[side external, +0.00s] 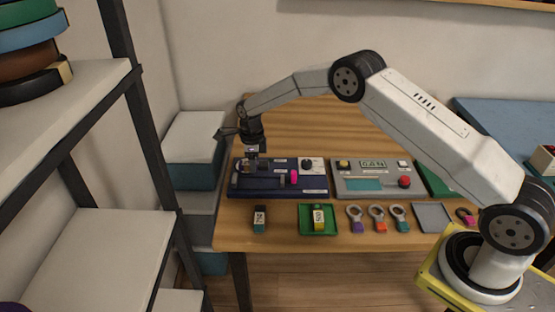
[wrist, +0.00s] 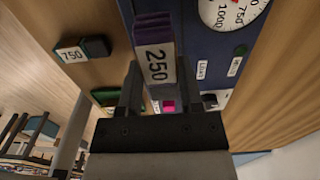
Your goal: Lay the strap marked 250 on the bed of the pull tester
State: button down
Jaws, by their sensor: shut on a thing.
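My gripper (wrist: 158,64) is shut on the purple strap marked 250 (wrist: 156,66), whose white label faces the wrist camera between the two fingers. In the side external view my gripper (side external: 252,152) points down over the left part of the dark blue pull tester (side external: 318,186). The tester also shows below the strap in the wrist view (wrist: 208,70), with its dial (wrist: 233,12) and a pink part (wrist: 168,105). In the side view the strap is too small and too covered to make out clearly. I cannot tell whether it touches the bed.
A dark strap marked 750 (side external: 260,219) lies on the wood table in front of the tester. Several ringed tags (side external: 377,218) and a grey tray (side external: 432,217) lie rightward. A grey control box (side external: 371,190) adjoins the tester.

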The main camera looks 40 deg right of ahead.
aim_at(255, 183)
jog(key=shift+f, duration=0.15)
jog(key=shift+f, duration=2.55)
jog(key=shift+f, duration=0.3)
jog(key=shift+c, duration=0.9)
grip_release()
jog(key=shift+r, duration=0.1)
jog(key=shift+r, duration=1.4)
jog(key=shift+r, duration=0.1)
jog(key=shift+r, duration=3.9)
